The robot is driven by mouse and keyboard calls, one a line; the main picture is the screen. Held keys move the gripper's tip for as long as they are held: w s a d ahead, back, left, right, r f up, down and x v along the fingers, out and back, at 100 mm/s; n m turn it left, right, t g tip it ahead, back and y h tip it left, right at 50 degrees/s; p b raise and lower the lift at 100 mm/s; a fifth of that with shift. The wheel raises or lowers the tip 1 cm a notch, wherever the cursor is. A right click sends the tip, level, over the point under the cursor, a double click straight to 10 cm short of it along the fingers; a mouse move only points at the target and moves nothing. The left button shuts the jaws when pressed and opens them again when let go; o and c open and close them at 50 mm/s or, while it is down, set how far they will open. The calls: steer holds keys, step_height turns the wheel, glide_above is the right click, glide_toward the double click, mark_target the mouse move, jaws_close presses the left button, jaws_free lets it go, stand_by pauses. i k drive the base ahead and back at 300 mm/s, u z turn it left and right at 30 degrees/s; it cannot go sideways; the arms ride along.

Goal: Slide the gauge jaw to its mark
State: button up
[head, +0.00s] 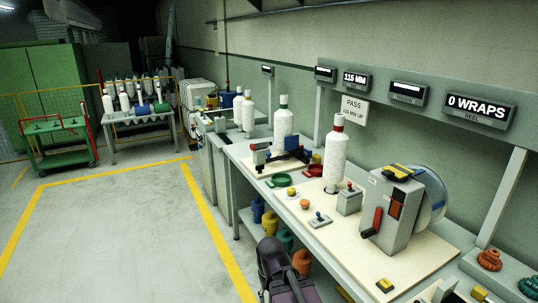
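The gauge (280,157) appears to be the blue bar device on a pale board in the middle of the bench. A grey-and-red block (261,155) is at its left end and a dark blue block (292,143) is at its right; I cannot tell which is the sliding jaw. The mark is too small to make out. A white spool (283,127) stands upright just behind the gauge. The display (356,79) above reads 115 MM. A dark part of my arm shows at the bottom edge; my gripper's fingertips are not visible.
A sign (354,110) reads PASS 115 MM UP. A grey reel box with a red handle (391,211) and another white spool (335,157) stand nearer on the bench. A green cart (58,140) is at left. The floor left of the bench is clear.

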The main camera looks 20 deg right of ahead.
mark_target(285, 148)
steer(key=u, duration=1.8)
steer(key=i, duration=1.25)
steer(key=z, duration=1.1)
